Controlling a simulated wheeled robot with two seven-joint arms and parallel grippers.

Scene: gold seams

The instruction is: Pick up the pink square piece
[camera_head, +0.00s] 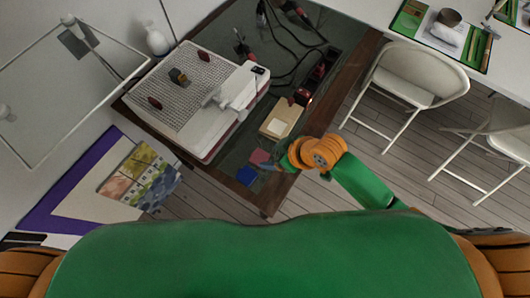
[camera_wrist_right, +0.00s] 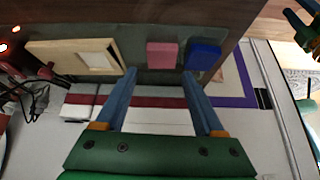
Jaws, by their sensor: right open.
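The pink square piece (camera_head: 260,156) lies on the dark table top near its front edge, and it also shows in the right wrist view (camera_wrist_right: 162,54). A blue piece (camera_wrist_right: 203,57) lies beside it, also visible in the head view (camera_head: 247,176). My right gripper (camera_wrist_right: 159,75) is open and empty, its blue fingers pointing toward the pink piece, which appears just beyond the fingertips. In the head view the right gripper (camera_head: 272,166) is close beside the piece. What looks like part of my left arm shows at the wrist view's upper right corner; its jaws are unclear.
A light wooden box (camera_wrist_right: 75,55) lies near the pink piece. A white machine (camera_head: 195,95) with a perforated top stands behind it. Cables (camera_head: 285,40) and red items lie at the back. A patterned sheet (camera_head: 140,178) is at the left; white chairs (camera_head: 415,75) stand right.

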